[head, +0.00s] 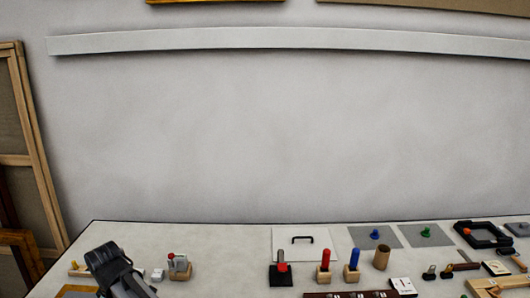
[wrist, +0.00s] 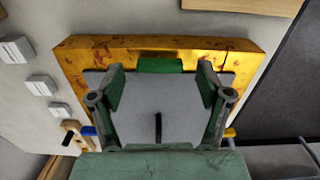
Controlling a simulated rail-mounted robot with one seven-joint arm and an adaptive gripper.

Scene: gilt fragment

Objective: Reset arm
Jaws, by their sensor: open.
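My gripper (wrist: 160,72) is open in the wrist view, its two green-grey fingers spread apart. Beyond them lies a gilt piece (wrist: 88,58) with reddish worn patches and a dark line across its right part. A green block (wrist: 160,65) sits by its near edge, between the fingertips. A grey plate (wrist: 150,100) with a black slot lies between the fingers. I cannot tell how far the fingertips are from these. In the head view my dark gripper (head: 110,262) is over the table's left front, fingers not clear, with a gold-brown edge (head: 77,291) beside it.
The table (head: 220,245) carries a white panel with a black handle (head: 300,241), wooden holders with red (head: 325,262) and blue (head: 355,258) tools, and grey mats (head: 428,235) with small knobs. Crowded tools fill the right. A wooden frame (head: 38,150) leans at left. Space above is clear.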

